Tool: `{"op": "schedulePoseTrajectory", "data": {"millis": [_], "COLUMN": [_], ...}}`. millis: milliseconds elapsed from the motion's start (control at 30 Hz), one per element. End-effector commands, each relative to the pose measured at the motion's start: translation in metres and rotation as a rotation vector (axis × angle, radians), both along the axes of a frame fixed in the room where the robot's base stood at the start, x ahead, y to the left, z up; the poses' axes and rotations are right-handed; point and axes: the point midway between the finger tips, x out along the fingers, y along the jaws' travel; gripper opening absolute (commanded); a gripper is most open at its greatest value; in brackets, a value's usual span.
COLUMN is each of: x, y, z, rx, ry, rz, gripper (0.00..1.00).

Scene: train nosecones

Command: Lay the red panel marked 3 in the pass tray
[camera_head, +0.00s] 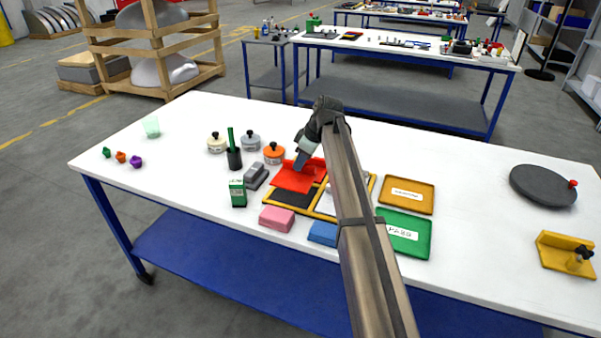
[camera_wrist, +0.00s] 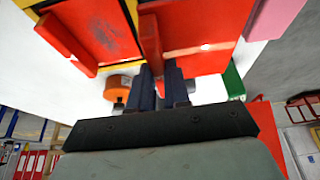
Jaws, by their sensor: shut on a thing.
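My gripper (camera_head: 301,162) is shut on the upright rib of a red panel (camera_head: 294,180) at the left of a yellow frame (camera_head: 311,213). In the wrist view my gripper (camera_wrist: 161,78) has its two dark fingers at the rib of the red panel (camera_wrist: 200,25). A second red panel (camera_wrist: 97,28) with a rib lies beside it inside the yellow edge. I cannot read a 3 on either panel. The held panel looks slightly raised or tilted over the frame; its clearance is unclear. The green pass tray (camera_head: 405,243) lies right of my arm and looks empty.
An orange-yellow tray (camera_head: 408,189) lies behind the pass tray. Pink (camera_head: 277,218) and blue (camera_head: 322,234) blocks sit in front of the frame. Jars, including an orange one (camera_head: 274,153), a dark cup (camera_head: 234,158) and a green box (camera_head: 237,193) stand left.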

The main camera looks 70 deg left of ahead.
Motion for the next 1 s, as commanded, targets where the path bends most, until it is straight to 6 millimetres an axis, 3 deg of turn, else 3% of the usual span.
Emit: {"op": "schedulePoseTrajectory", "data": {"millis": [200, 400, 533, 667, 767, 1000], "x": [0.0, 0.002, 0.018, 0.055, 0.093, 0.18], "y": [0.001, 0.0, -0.004, -0.015, -0.03, -0.092], "z": [0.032, 0.043, 0.044, 0.045, 0.048, 0.052], "rx": [0.001, 0.001, 0.0, 0.002, 0.005, 0.015], "ry": [0.001, 0.0, 0.0, 0.0, -0.002, -0.006], "rz": [0.0, -0.001, -0.018, -0.059, -0.101, -0.213], "gripper": [0.0, 0.0, 0.0, 0.0, 0.0, 0.0]}}
